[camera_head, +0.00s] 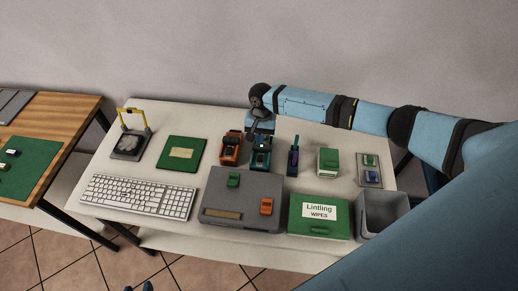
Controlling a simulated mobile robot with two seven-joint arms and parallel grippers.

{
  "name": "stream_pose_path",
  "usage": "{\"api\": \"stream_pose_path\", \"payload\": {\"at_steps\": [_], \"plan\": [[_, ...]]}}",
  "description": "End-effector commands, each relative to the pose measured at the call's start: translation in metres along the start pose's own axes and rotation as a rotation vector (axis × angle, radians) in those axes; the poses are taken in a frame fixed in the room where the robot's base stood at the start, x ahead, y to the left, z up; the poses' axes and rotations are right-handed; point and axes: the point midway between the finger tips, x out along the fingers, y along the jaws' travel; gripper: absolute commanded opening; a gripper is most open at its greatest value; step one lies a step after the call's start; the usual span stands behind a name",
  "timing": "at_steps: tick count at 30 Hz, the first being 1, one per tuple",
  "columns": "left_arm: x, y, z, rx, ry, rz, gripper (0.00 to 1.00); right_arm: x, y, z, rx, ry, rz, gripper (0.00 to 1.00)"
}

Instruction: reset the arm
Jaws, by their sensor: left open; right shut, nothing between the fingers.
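My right arm comes in from the right, light blue with dark joints. Its gripper (252,132) is at the back middle of the white table (330,260), shut and empty, just behind and above a teal-and-dark device (261,157). I cannot tell whether it touches the device. Of my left gripper (138,288), only two small dark blue tips show, apart from each other, at the bottom edge over the floor. The rest of it is out of frame.
Near the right gripper are an orange device (231,150), a dark blue tool (293,160) and a green-and-white box (328,162). In front are a keyboard (138,196), a grey case (240,190), a wipes box (319,230) and a grey bin (383,225).

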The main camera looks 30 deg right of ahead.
Motion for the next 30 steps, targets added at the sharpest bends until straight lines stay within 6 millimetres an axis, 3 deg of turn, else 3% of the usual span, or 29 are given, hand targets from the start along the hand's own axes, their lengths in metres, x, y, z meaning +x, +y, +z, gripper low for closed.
{"api": "stream_pose_path", "payload": {"at_steps": [3, 9, 20, 23, 25, 30], "plan": [[0.002, -0.001, 0.01, 0.018, -0.006, 0.005, 0.43, -0.026, 0.0, -0.001, 0.001, 0.003, -0.002, 0.0], [0.002, -0.001, 0.008, 0.033, 0.003, 0.014, 0.43, -0.059, 0.0, 0.0, 0.001, 0.002, -0.003, 0.0], [0.004, -0.004, 0.004, 0.041, 0.011, 0.013, 0.43, -0.07, -0.001, 0.003, -0.005, 0.001, -0.003, 0.0], [0.005, -0.003, 0.003, 0.038, 0.012, 0.013, 0.43, -0.059, -0.005, 0.019, -0.06, 0.0, -0.011, 0.0], [0.005, -0.003, 0.003, 0.036, 0.013, 0.012, 0.43, -0.045, -0.011, 0.042, -0.141, 0.0, -0.027, 0.0], [0.005, -0.002, 0.002, 0.033, 0.014, 0.012, 0.43, -0.011, -0.021, 0.122, -0.406, 0.03, -0.105, 0.0]]}}
